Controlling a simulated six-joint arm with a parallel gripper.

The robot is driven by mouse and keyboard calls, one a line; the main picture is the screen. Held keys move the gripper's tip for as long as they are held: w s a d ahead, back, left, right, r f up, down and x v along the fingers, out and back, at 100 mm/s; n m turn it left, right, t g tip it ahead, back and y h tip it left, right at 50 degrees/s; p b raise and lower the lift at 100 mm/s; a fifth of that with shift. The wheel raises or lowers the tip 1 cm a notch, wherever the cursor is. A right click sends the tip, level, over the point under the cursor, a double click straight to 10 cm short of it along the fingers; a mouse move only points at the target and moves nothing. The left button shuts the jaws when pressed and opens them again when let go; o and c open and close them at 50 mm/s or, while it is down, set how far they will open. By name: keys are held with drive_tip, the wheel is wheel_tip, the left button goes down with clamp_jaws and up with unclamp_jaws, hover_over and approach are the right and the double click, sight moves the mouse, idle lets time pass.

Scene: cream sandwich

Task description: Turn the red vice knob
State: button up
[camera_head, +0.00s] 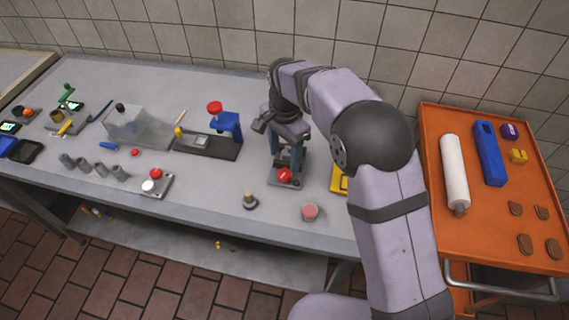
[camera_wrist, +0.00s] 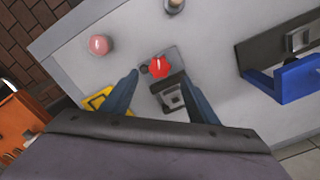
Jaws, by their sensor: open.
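The red vice knob (camera_head: 284,174) sits at the front end of a small dark vice (camera_head: 290,158) on the grey bench. In the wrist view the red knob (camera_wrist: 160,66) shows as a lobed shape just beyond the fingertips, with the vice body (camera_wrist: 172,92) behind it. My gripper (camera_head: 284,150) points down over the vice. In the wrist view its two blue-grey fingers (camera_wrist: 158,75) are spread apart, one on each side of the vice. The jaws hold nothing. I cannot tell the exact height of the fingertips above the knob.
A blue press with a red top (camera_head: 228,122) stands left of the vice. A yellow item (camera_head: 339,180) lies close to its right. A pink round piece (camera_head: 310,211) and a small peg (camera_head: 250,199) stand in front. An orange cart (camera_head: 497,225) is at the right.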

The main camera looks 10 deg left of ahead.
sight(285, 173)
drive_tip(key=shift+r, duration=0.5)
drive_tip(key=shift+d, duration=0.1)
drive_tip(key=shift+n, duration=0.4)
drive_tip(key=n, duration=0.4)
drive_tip(key=shift+f+n, duration=0.1)
drive_tip(key=shift+n, duration=0.2)
drive_tip(key=n, duration=0.6)
drive_tip(key=shift+n, duration=0.3)
drive_tip(key=shift+f, duration=0.15)
drive_tip(key=shift+f+p, duration=1.35)
drive_tip(key=shift+f, duration=2.2)
